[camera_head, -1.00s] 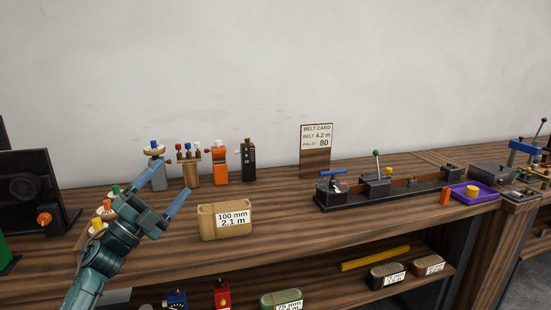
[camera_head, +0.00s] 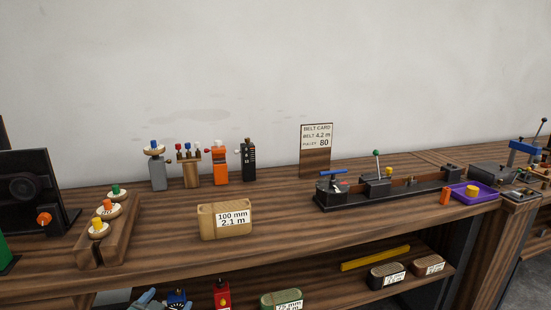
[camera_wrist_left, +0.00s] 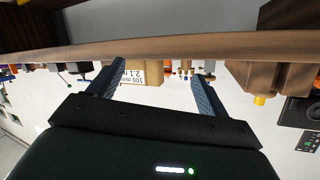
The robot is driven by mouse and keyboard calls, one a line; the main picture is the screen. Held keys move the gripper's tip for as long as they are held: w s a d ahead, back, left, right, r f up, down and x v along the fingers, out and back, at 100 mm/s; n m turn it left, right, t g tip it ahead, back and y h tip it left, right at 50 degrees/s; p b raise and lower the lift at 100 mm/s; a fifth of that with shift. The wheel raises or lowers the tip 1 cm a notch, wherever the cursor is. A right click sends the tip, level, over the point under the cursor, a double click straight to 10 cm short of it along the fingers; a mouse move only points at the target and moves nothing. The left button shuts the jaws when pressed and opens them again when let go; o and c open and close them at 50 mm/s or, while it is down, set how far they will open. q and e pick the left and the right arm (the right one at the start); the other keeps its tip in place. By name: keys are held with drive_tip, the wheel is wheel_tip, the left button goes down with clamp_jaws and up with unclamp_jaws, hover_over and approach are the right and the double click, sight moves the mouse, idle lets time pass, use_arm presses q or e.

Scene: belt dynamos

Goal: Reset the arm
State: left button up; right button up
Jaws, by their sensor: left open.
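My left gripper (camera_head: 146,299) shows only in part at the bottom edge of the head view, low in front of the bench. In the left wrist view my left gripper (camera_wrist_left: 158,70) has its two fingers spread apart with nothing between them. Beyond the fingertips is the tan block labelled 100 mm 2.1 m (camera_wrist_left: 145,74), apart from them. That tan block (camera_head: 226,220) stands on the bench top in the head view. My right gripper is in neither view.
A wooden rack (camera_head: 120,235) with several coloured-knob discs stands at left. Behind are small grey, orange (camera_head: 220,165) and black devices and a belt card (camera_head: 316,145). A black machine (camera_head: 390,185) and purple tray (camera_head: 474,193) stand right. The lower shelf holds labelled blocks (camera_head: 387,275).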

use_arm(q)
drive_tip(key=s+d+f+g+h, duration=0.1)
drive_tip(key=s+d+f, duration=0.2)
drive_tip(key=s, duration=0.6)
drive_tip(key=s+d+f+g, duration=0.1)
drive_tip(key=s+d+f, duration=0.2)
drive_tip(key=s, duration=0.6)
drive_tip(key=s+d+f+g+h, duration=0.1)
drive_tip(key=s+d+f+g, duration=0.1)
drive_tip(key=s+d, duration=0.3)
drive_tip(key=s+f, duration=0.1)
drive_tip(key=s, duration=0.3)
drive_tip(key=shift+d+f+n+h, duration=0.2)
drive_tip(key=shift+d+n+h, duration=0.1)
drive_tip(key=shift+n, duration=0.1)
